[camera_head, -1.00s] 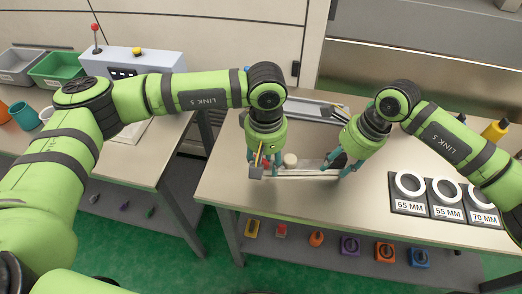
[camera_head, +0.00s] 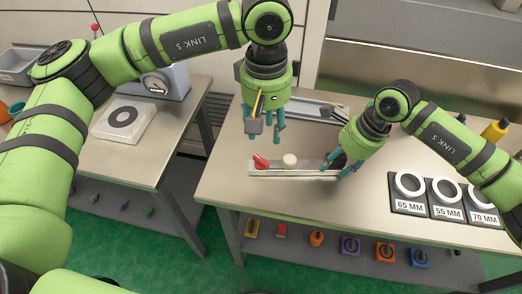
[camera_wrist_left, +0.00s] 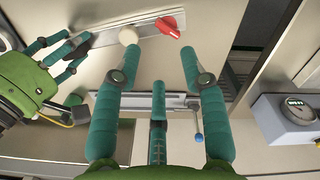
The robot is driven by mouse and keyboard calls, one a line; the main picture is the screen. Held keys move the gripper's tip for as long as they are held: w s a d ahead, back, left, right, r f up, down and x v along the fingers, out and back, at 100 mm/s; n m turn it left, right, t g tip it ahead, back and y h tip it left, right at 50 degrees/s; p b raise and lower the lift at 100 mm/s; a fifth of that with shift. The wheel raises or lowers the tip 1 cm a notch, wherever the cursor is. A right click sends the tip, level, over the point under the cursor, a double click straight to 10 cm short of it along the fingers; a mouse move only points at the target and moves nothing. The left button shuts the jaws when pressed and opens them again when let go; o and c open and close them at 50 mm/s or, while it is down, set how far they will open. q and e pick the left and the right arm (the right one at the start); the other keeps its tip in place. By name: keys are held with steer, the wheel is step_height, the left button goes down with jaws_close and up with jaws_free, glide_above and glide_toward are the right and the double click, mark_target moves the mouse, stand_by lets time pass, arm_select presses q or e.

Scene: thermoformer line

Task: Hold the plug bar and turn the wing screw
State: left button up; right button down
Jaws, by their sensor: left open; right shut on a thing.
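The plug bar (camera_head: 312,173) is a long pale bar lying on the right-hand table. It carries the red wing screw (camera_head: 261,161) near its left end and a round cream knob (camera_head: 290,160) beside it. My right gripper (camera_head: 342,166) is shut on the bar's right end. My left gripper (camera_head: 264,138) is open and empty, raised above and behind the wing screw, apart from it. In the left wrist view the wing screw (camera_wrist_left: 168,26) and the cream knob (camera_wrist_left: 128,36) lie beyond the spread fingers of my left gripper (camera_wrist_left: 160,75).
A metal rail (camera_head: 312,110) lies behind the bar. Size plates with white rings (camera_head: 409,184) stand at the right. A side table with a dial box (camera_head: 160,84) and a white plate (camera_head: 125,120) is at the left, across a gap. The front of the right-hand table is clear.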

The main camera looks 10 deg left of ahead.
mark_target(266, 164)
arm_select(q)
steer(key=shift+c, duration=0.9)
step_height(266, 164, down, 3)
steer(key=n, duration=0.5)
steer(key=shift+d+f+n, duration=0.1)
steer(key=shift+f+n, duration=0.05)
steer(key=shift+n, duration=0.25)
step_height(266, 164, down, 8)
steer(key=shift+s+f, duration=0.1)
steer(key=shift+f, duration=0.3)
jaws_close()
